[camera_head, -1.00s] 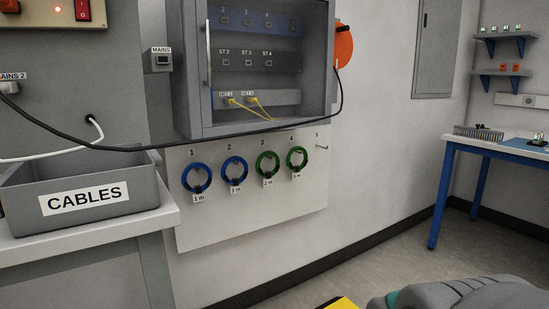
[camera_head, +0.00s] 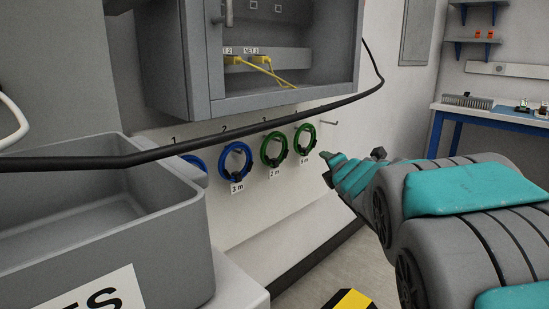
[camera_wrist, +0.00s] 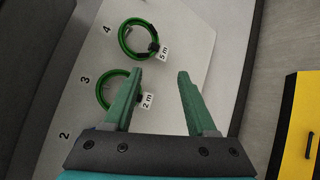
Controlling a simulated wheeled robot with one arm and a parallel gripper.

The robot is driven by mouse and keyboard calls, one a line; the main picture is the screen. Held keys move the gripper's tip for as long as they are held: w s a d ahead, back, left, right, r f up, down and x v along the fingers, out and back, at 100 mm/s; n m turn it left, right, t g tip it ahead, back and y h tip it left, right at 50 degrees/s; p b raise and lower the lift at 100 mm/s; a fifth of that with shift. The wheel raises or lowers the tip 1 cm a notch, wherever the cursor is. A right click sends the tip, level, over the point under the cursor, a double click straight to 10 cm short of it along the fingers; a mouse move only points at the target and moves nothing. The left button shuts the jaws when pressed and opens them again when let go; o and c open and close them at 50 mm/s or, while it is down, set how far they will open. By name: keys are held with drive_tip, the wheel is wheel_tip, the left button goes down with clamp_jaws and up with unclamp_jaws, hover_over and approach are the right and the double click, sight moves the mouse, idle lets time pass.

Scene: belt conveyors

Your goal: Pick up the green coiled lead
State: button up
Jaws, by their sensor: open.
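Two green coiled leads hang on hooks on a pale wall panel. The one at hook 3 (camera_head: 274,149) carries a 2 m tag. The one at hook 4 (camera_head: 305,140) carries a tag that reads 5 m in the wrist view. The wrist view also shows the hook 3 lead (camera_wrist: 112,88), partly hidden by a finger, and the hook 4 lead (camera_wrist: 138,39) in full. My gripper (camera_wrist: 161,78) is open with nothing between its fingers. In the head view my arm reaches in from the right, with its end just right of the hook 4 lead.
A blue coiled lead (camera_head: 236,161) tagged 3 m hangs at hook 2. A grey bin (camera_head: 75,265) stands left, an open cabinet (camera_head: 290,99) above. A workbench (camera_head: 487,116) stands back right.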

sight(266, 146)
drive_tip(key=shift+w+a+r+n+y, duration=0.35)
drive_tip(key=shift+w+a+n+y, duration=1.35)
drive_tip(key=shift+a, duration=1.15)
drive_tip(key=shift+w+a+r+n+y, duration=0.4)
drive_tip(key=shift+w+a+n+y, duration=0.75)
drive_tip(key=shift+a+n, duration=1.4)
drive_tip(key=shift+w+a+r+n+y, duration=0.35)
drive_tip(key=shift+w+a+n+y, duration=1.1)
drive_tip(key=shift+a, duration=1.65)
drive_tip(key=shift+w+h, duration=0.25)
drive_tip(key=shift+h, duration=0.05)
drive_tip(key=shift+c, duration=0.4)
clamp_jaws()
